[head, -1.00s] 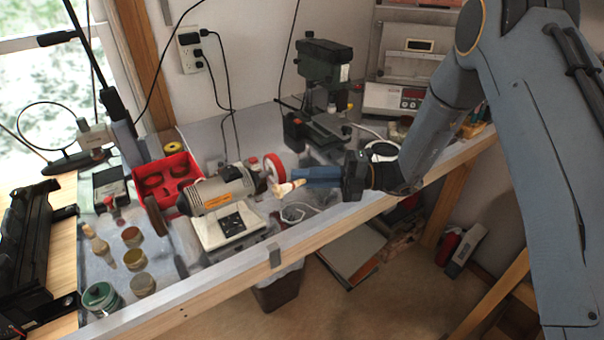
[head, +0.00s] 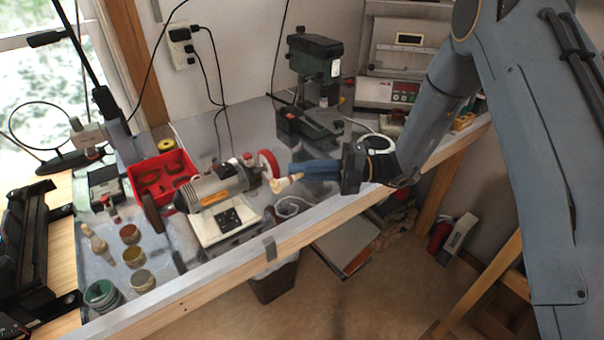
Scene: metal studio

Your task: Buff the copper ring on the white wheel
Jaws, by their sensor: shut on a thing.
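My gripper (head: 303,172), with blue fingers, is shut on a pale wooden ring clamp (head: 284,183) at the front of the bench polisher (head: 215,188). I cannot make out the copper ring; it is too small to tell, at or near the clamp's left end. The polisher's right-hand wheel (head: 269,164) shows a red face; whether it has a white part I cannot tell. The clamp's left end is close in front of and below that wheel, and I cannot tell if they touch. A brown wheel (head: 153,213) sits on the polisher's left end.
A red tray (head: 140,178) stands behind the polisher. A drill press (head: 315,85) stands behind my gripper, with a cable between. The bench's front edge (head: 330,218) runs below my gripper.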

